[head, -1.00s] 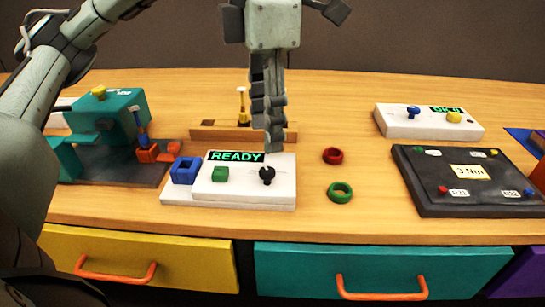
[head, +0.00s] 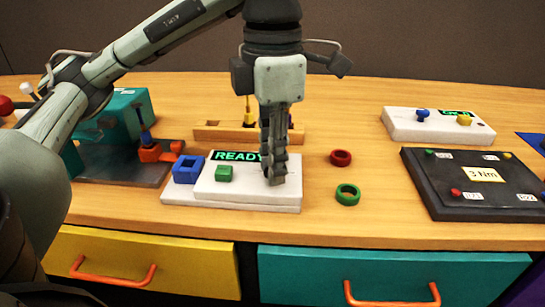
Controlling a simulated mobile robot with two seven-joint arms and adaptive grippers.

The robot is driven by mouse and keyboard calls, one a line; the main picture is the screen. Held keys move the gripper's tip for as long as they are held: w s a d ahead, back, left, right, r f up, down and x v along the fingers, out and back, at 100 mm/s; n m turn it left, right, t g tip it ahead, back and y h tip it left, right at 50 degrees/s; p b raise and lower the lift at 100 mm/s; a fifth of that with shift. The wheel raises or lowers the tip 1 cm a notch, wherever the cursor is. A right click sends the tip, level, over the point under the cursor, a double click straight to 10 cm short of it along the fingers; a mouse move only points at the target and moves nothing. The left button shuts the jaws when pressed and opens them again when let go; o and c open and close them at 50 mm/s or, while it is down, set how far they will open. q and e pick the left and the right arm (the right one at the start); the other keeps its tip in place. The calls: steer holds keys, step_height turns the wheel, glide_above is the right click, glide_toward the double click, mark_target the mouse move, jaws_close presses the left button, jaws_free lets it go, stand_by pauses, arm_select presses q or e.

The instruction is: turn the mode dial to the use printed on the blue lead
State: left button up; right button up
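A white panel (head: 243,201) stands near the front of the bench with a green READY display (head: 234,156) and a green square button (head: 224,174). Its black knob, probably the mode dial, is hidden now behind my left gripper. My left gripper (head: 275,180) points straight down with its fingertips at the knob's place on the panel's right side. The fingers overlap in this view, so their opening and any contact with the knob cannot be told. I see no lead that I can clearly make out as blue. My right gripper is not in view.
A blue square block (head: 187,169) sits at the panel's left. Red (head: 341,158) and green (head: 347,194) rings lie to its right. A wooden rack (head: 214,132) stands behind. A dark board (head: 430,198) and a white panel with knobs (head: 398,128) are at right.

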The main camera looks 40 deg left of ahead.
arm_select(q)
jaws_close()
steer(key=m, duration=0.6)
steer(key=shift+m, duration=0.4)
steer(key=m, duration=0.4)
steer(key=shift+m, duration=2.4)
